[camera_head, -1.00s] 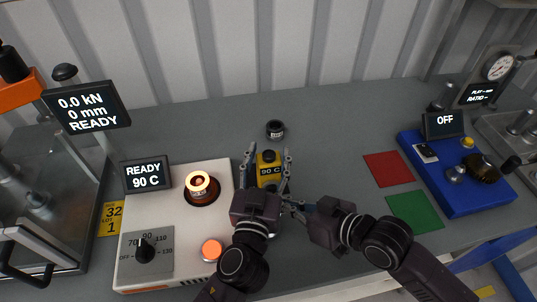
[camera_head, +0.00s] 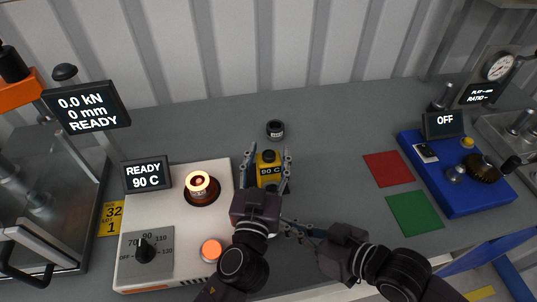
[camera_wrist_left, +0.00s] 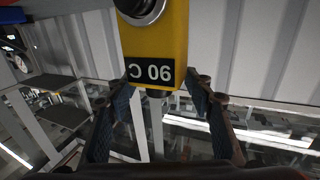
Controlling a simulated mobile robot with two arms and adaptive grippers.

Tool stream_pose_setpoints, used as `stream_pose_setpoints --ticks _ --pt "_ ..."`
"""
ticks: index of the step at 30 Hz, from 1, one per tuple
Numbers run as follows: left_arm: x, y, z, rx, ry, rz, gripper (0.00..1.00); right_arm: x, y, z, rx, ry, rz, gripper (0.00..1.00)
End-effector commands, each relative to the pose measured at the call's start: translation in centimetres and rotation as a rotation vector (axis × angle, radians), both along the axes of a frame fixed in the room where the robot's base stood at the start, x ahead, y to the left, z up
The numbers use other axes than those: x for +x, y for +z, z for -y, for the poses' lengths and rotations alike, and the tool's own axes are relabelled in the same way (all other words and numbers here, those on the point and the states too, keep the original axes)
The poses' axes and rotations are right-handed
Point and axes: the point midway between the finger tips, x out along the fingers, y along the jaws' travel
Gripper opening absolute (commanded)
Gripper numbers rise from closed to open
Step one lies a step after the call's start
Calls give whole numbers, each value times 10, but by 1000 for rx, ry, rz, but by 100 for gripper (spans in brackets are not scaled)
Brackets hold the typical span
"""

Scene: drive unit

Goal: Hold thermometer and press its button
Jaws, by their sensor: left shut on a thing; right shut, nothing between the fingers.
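The thermometer (camera_head: 268,173) is a yellow body with a dark round button on top and a black display reading 90 C. My left gripper (camera_head: 266,178) is shut on it, one finger on each side. In the left wrist view the thermometer (camera_wrist_left: 154,40) is between the fingers of my left gripper (camera_wrist_left: 160,92), its display upside down or mirrored and its round button at the top edge. My right gripper (camera_head: 287,226) is shut and empty, lower and to the right of the thermometer, pointing left and apart from it.
A white heater unit (camera_head: 130,262) with a glowing ring (camera_head: 199,184) stands to the left, its screen (camera_head: 147,174) reading READY 90 C. A small dark cylinder (camera_head: 275,130) stands behind the thermometer. Red (camera_head: 388,168) and green (camera_head: 414,211) squares and a blue unit (camera_head: 462,203) lie to the right.

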Motion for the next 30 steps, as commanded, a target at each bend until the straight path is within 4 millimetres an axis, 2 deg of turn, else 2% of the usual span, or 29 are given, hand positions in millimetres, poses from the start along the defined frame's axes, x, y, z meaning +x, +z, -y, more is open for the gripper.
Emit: stream_pose_setpoints --ticks 3,4,9,20,25,30 --pt "0 0 0 0 0 -1 12 0 0 0 1 0 1 0" --pt "0 0 0 0 0 -1 49 0 0 0 1 0 1 0" --pt "0 0 0 0 0 -1 67 0 0 0 1 0 1 0" --pt "-3 -1 0 0 0 -1 68 0 0 0 1 -1 0 0" --pt "-22 -2 -4 0 0 -4 68 0 0 0 1 -1 0 0" --pt "-53 -3 -9 -1 0 -6 68 0 0 0 1 -1 0 0"
